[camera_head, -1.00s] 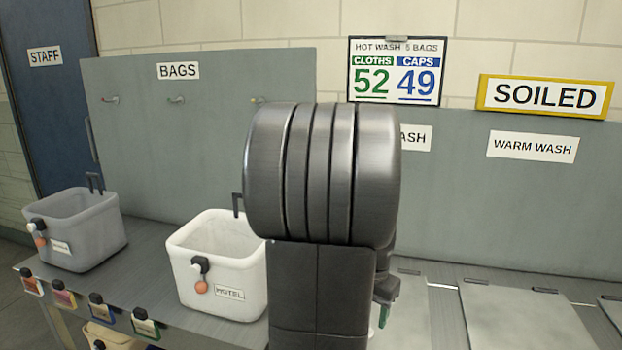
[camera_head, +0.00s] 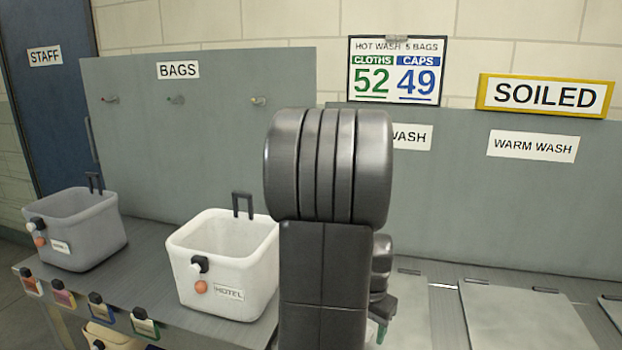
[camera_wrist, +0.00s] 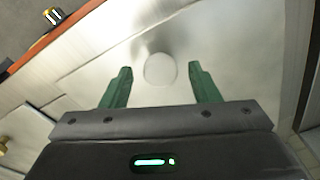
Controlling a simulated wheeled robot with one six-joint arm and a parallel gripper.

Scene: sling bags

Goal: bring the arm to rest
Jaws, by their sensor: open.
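My gripper (camera_wrist: 158,85) shows in the wrist view with its two green fingers apart and nothing between them. A pale grey panel with a round whitish spot (camera_wrist: 160,69) lies beyond the fingertips. In the head view my dark arm stands upright in the middle, and only a bit of the gripper (camera_head: 381,332) shows at its lower right. The arm hides part of the bench and part of a wash label behind it.
A white bin (camera_head: 222,265) marked HOTEL stands just left of my arm. A grey bin (camera_head: 75,228) stands farther left. Tags (camera_head: 145,327) hang along the bench's front edge. Pale panels (camera_head: 525,318) lie at right. A grey board (camera_head: 200,120) with hooks stands behind.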

